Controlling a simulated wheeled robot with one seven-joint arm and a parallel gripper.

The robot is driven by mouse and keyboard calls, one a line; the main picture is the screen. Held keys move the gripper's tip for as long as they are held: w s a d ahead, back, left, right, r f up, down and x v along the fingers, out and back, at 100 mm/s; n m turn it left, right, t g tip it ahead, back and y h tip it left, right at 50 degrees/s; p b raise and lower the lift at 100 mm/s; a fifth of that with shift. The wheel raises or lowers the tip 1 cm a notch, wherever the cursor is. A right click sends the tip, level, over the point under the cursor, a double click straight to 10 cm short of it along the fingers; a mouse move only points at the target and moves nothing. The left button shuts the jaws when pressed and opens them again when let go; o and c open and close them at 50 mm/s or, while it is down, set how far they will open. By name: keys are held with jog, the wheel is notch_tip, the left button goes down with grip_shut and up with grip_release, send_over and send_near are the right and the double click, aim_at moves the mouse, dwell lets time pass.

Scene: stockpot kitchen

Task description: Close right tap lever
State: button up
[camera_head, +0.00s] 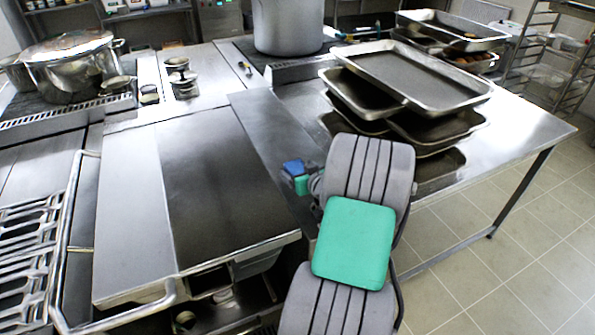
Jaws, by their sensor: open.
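No tap and no tap lever can be made out in the head view; my arm may hide part of that area. My arm, grey and ribbed with a green panel, rises from the bottom edge right of centre. A small blue and green piece (295,172) shows just left of it, and I cannot tell what it belongs to. My gripper's fingers cannot be seen.
A steel counter block (205,190) stands left of my arm. Stacked trays (415,78) lie on the steel table (530,125). A large stockpot (288,25) and a lidded pot (75,68) stand behind. Tiled floor (500,270) is clear at right.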

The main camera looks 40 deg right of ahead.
jog(key=c, duration=1.6)
jog(key=shift+s+r, duration=0.1)
jog(key=shift+s, duration=0.05)
